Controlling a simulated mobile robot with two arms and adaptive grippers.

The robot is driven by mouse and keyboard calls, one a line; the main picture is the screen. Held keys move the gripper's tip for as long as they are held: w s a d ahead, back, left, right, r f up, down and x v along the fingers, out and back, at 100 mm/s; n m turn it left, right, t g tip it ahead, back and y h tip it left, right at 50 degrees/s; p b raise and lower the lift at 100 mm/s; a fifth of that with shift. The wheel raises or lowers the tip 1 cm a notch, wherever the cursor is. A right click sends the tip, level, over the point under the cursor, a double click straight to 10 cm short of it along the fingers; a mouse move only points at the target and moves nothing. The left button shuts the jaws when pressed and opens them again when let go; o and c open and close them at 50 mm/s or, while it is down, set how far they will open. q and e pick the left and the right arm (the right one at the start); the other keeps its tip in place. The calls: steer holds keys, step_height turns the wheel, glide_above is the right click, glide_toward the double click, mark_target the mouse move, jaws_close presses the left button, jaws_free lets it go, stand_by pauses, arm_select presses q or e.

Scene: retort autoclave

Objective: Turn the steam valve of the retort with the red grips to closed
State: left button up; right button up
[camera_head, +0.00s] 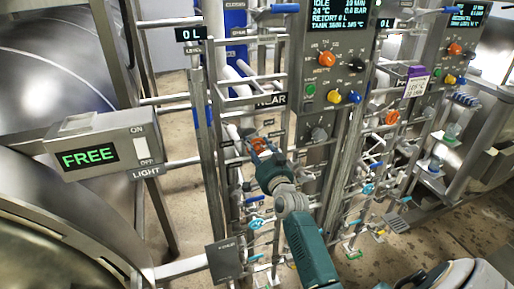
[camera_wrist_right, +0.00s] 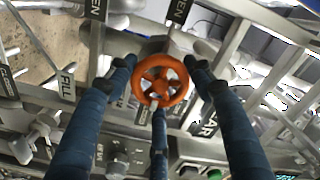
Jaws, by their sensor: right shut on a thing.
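An orange handwheel valve (camera_head: 259,145) sits on the pipework below the NEAR label in the head view. In the wrist view the orange wheel (camera_wrist_right: 161,81) shows its spokes and hub from the front. My right gripper (camera_head: 264,152) reaches it from the lower right. Its dark blue fingers (camera_wrist_right: 160,88) stand around the wheel on both sides and below, shut on it. The contact points are partly hidden. Red grips cannot be made out. My left gripper is out of view.
A control panel (camera_head: 335,65) with knobs stands right of the wheel. A FREE light box (camera_head: 100,143) is at left. Another orange handwheel (camera_head: 391,117) is at right. Pipes and rails crowd the space; bare floor (camera_head: 388,262) shows lower right.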

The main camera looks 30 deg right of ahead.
steer(key=shift+a+f, duration=0.3)
steer(key=shift+f, duration=0.35)
steer(key=o, duration=1)
steer(key=shift+o, duration=0.9)
steer(key=shift+r, duration=0.3)
steer(key=v, duration=1.2)
